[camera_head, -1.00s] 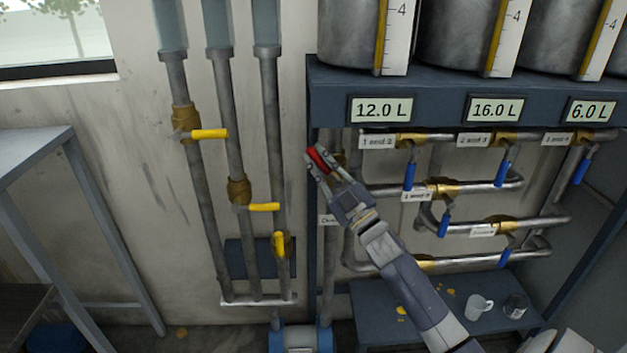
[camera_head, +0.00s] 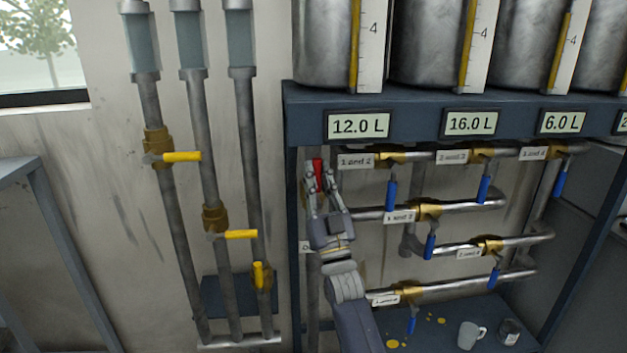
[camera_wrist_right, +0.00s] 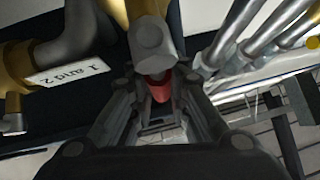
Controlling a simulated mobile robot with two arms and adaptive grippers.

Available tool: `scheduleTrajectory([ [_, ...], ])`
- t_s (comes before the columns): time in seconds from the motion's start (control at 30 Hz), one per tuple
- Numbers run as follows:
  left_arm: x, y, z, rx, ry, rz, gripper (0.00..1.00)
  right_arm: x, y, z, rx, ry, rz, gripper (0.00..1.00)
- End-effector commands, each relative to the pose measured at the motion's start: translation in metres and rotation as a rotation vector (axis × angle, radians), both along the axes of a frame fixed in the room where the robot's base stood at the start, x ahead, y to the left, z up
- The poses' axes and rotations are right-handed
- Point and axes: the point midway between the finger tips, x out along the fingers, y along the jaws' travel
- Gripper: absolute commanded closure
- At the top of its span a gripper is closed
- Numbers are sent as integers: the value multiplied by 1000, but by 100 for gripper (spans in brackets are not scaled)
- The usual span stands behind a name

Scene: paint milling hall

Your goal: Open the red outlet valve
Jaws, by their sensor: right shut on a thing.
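The red outlet valve handle (camera_head: 318,174) is at the left end of the pipework, under the 12.0 L tank, and stands nearly upright in the head view. My right gripper (camera_head: 319,182) reaches up from below and is shut on this handle, one finger on each side. The fingers hide part of the handle. My left gripper is not in view.
Blue-handled valves (camera_head: 391,194) sit on the pipes to the right. Yellow-handled valves (camera_head: 182,156) sit on upright pipes to the left. A dark frame post (camera_head: 293,210) stands just left of my right gripper. A mug (camera_head: 471,334) and a jar (camera_head: 509,331) stand below.

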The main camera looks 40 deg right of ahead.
Motion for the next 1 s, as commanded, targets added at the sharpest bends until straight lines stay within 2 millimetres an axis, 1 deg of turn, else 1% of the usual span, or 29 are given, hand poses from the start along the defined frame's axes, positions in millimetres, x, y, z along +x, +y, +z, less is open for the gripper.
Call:
scheduleTrajectory([
  [0.43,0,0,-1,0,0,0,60,-1,-1,0,11,-6,1,100],
  [0.47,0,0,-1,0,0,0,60,-1,-1,0,11,-6,1,81],
  [0.5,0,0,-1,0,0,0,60,-1,-1,0,11,-6,1,72],
  [0.53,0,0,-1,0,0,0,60,-1,-1,0,11,-6,1,66],
  [0.57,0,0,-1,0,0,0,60,-1,-1,0,11,-6,1,63],
  [0.87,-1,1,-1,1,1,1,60,-1,-1,0,9,-4,0,63],
  [1.0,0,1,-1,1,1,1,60,-6,2,-7,9,-3,1,63],
])
